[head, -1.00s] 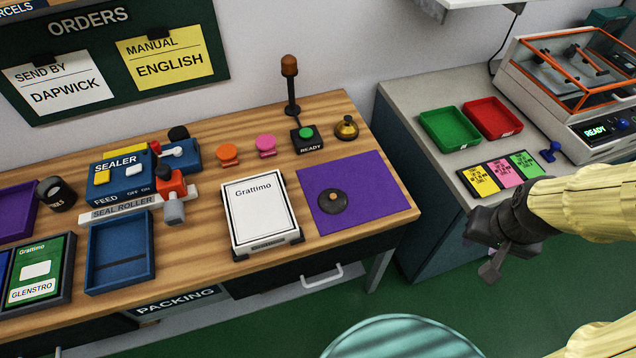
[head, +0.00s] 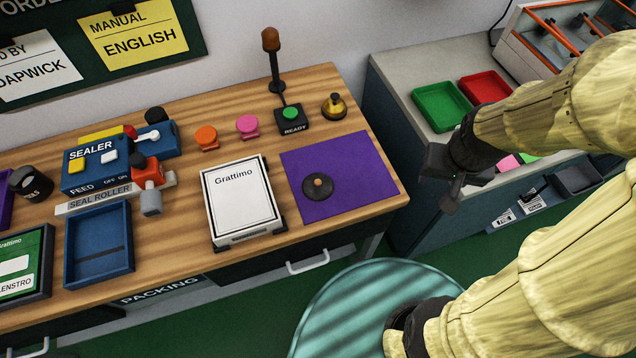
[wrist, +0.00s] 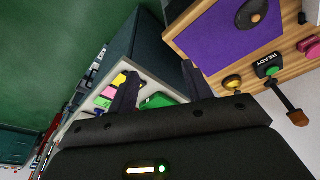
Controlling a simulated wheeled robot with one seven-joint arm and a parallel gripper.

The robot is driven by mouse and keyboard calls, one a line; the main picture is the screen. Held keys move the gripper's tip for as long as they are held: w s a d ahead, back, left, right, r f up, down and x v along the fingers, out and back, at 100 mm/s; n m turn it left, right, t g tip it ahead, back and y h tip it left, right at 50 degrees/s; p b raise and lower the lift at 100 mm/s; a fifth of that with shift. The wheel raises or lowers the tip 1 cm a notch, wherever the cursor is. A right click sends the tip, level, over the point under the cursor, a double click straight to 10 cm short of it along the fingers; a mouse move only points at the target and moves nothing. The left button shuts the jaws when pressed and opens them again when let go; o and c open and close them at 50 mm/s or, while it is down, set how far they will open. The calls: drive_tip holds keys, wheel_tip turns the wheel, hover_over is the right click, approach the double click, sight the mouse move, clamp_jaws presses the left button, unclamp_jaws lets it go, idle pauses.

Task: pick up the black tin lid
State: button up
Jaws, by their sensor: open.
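The black tin lid (head: 317,185) is a round dark disc with a small brown knob at its centre. It lies flat on the purple mat (head: 355,198) at the right end of the wooden bench. In the wrist view the lid (wrist: 252,13) shows at the top edge, on the purple mat (wrist: 215,40). My gripper (head: 450,195) is in the air to the right of the mat, apart from the lid. In the wrist view its two fingers (wrist: 160,88) are spread with nothing held between them.
A white Grattimo box (head: 241,199) stands left of the mat. A green button box (head: 292,118) with a lamp post and a brass bell (head: 334,106) stand behind it. Green (head: 441,106) and red trays sit on the side counter. A round teal-striped top (head: 345,300) is in front.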

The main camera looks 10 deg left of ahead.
drive_tip(key=o, duration=0.4)
drive_tip(key=shift+w+a, duration=0.2)
drive_tip(key=shift+a, duration=0.2)
drive_tip(key=shift+c, duration=0.2)
drive_tip(key=o, duration=0.5)
drive_tip(key=w+a+f+n+g, duration=0.1)
drive_tip(key=w+a+n, duration=0.4)
drive_tip(key=a, duration=0.7)
drive_tip(key=shift+w+f+n+g, duration=0.35)
drive_tip(key=shift+f+n, duration=0.15)
drive_tip(key=shift+f, duration=0.1)
drive_tip(key=n, duration=0.5)
hover_over(316, 183)
wheel_tip(316, 183, down, 3)
drive_tip(key=shift+r+g+p, duration=0.1)
drive_tip(key=shift+g+p, duration=0.25)
drive_tip(key=shift+g, duration=0.1)
drive_tip(key=shift+w, duration=0.15)
wheel_tip(316, 183, down, 12)
drive_tip(key=shift+r+p, duration=0.1)
drive_tip(key=shift+p, duration=0.5)
drive_tip(key=shift+f, duration=0.25)
drive_tip(key=shift+f, duration=0.1)
